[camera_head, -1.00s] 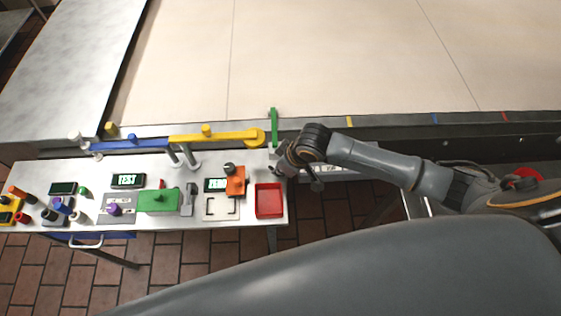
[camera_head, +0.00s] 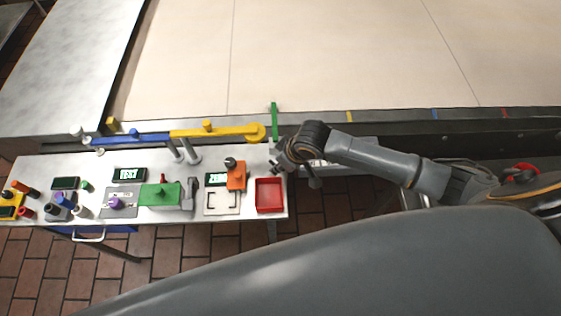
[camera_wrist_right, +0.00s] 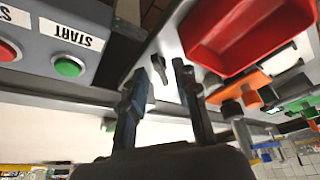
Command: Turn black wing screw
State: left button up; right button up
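My right gripper (camera_head: 278,162) is at the right end of the narrow workbench, just above the red tray in the head view. In the right wrist view its two dark fingers (camera_wrist_right: 160,70) are apart. A small black part (camera_wrist_right: 158,67), seemingly the black wing screw, stands on the pale bench surface between the fingertips. I cannot tell how far beyond the tips it is, and no contact shows. In the head view the gripper and its wrist hide this spot. My left gripper is not in view.
The red tray (camera_head: 269,181) is close to the gripper. The wrist view shows a grey START box with a green button (camera_wrist_right: 68,67) and a red button (camera_wrist_right: 8,51). A green upright bar (camera_head: 274,121), a yellow arm (camera_head: 222,133) and an orange block (camera_head: 236,176) stand nearby.

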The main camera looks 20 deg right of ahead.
jog(key=v, duration=1.2)
